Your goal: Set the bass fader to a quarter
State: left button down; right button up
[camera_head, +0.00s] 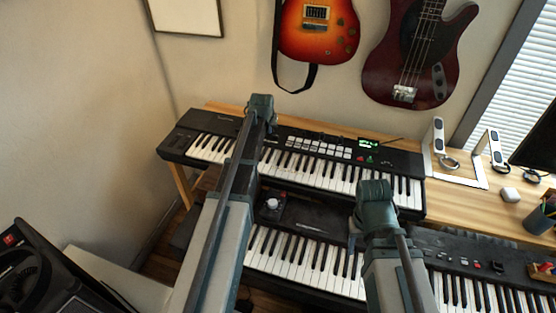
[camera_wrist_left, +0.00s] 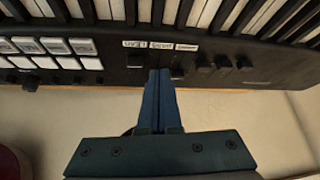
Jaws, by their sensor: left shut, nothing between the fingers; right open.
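The upper keyboard (camera_head: 330,150) bears a row of small faders, seen close in the left wrist view on its black panel (camera_wrist_left: 275,60). Three white labels (camera_wrist_left: 161,45) stand above dark caps, one of them a fader cap (camera_wrist_left: 178,73); the print is too small to tell which is bass. My left gripper (camera_wrist_left: 160,75) is shut and empty, its blue fingertips at the panel just below the middle label, close beside that cap. Contact cannot be told. The fingers hide part of the row. In the head view my left gripper (camera_head: 264,112) is over the keyboard's back. My right gripper (camera_head: 372,205) is open, over the lower keyboard.
White pads (camera_wrist_left: 60,46) and more dark knobs (camera_wrist_left: 224,62) flank the fingers. A lower keyboard (camera_head: 320,255) stands in front. Guitars (camera_head: 318,30) hang on the wall behind. A white stand (camera_head: 458,170) and a mouse (camera_head: 510,195) are on the wooden desk at right.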

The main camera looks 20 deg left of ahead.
pick_arm(q)
jog(key=shift+r, duration=0.15)
jog(key=shift+r+p, duration=0.5)
jog(key=shift+p, duration=0.15)
jog(key=shift+w+f, duration=0.1)
jog(key=shift+w+a+f+b, duration=0.1)
jog(key=shift+w+f+b, duration=0.15)
jog(key=shift+w, duration=0.45)
jog(key=shift+w+f+b, duration=0.15)
jog(key=shift+w+b, duration=0.1)
jog(key=shift+w, duration=0.45)
jog(key=shift+f, duration=0.15)
jog(key=shift+s, duration=1.5)
dwell(1.5)
dwell(0.4)
